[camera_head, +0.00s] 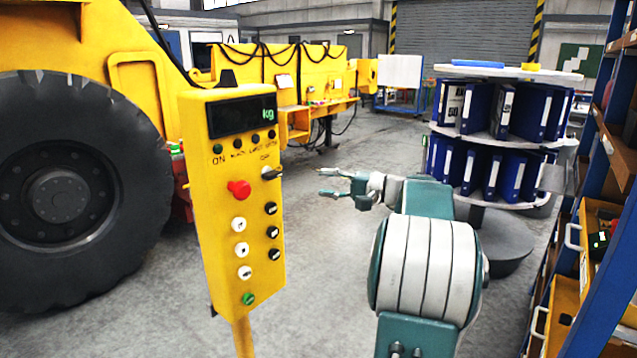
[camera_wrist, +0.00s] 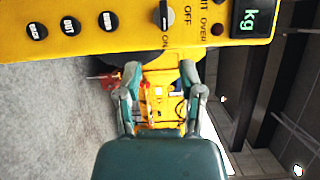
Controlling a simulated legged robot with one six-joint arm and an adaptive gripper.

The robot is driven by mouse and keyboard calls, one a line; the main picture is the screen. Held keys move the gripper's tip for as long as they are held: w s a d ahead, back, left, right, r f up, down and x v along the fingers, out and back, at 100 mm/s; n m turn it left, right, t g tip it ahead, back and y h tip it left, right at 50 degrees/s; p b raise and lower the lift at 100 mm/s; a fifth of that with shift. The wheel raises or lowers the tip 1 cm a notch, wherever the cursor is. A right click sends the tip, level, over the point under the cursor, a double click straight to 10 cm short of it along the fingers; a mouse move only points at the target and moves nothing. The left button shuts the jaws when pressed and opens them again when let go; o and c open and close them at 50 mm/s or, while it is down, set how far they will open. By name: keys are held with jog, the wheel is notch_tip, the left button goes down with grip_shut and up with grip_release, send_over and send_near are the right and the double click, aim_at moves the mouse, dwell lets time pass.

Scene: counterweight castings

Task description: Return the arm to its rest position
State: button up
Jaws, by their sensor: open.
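My arm reaches forward from the lower middle of the head view, with its end pointing left. My gripper (camera_head: 322,183) is open and empty, in free air just right of a yellow control panel (camera_head: 228,225). In the wrist view my gripper (camera_wrist: 152,80) shows its two fingers spread apart with nothing between them. The panel (camera_wrist: 137,22) runs across the top of the wrist view, turned on its side. It carries a dark kg display (camera_head: 241,115), a red button (camera_head: 239,189), a rotary switch (camera_head: 271,173) and several white and black buttons.
A large machine tyre (camera_head: 60,195) stands on the left. A round rack of blue binders (camera_head: 478,168) stands behind my arm on the right. Blue shelving with yellow bins (camera_head: 567,300) lines the right edge. Grey floor (camera_head: 335,250) is clear between panel and arm.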

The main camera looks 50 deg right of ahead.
dwell(0.4)
jog(key=a+f+n+g, duration=0.2)
jog(key=a+g, duration=0.2)
jog(key=a, duration=0.8)
jog(key=a+f+n+g, duration=0.2)
jog(key=a+f+g, duration=0.15)
jog(key=a, duration=0.95)
jog(key=s+a+f+n+g+h, duration=0.1)
jog(key=s+a+f+n+h, duration=0.3)
jog(key=s, duration=0.4)
jog(key=s+a+f+n+g+h, duration=0.2)
jog(key=s+a+f+n+h, duration=0.2)
jog(key=s+a, duration=0.4)
jog(key=shift+s+a+f+n, duration=0.4)
jog(key=shift+a+f, duration=0.4)
jog(key=shift+f, duration=0.05)
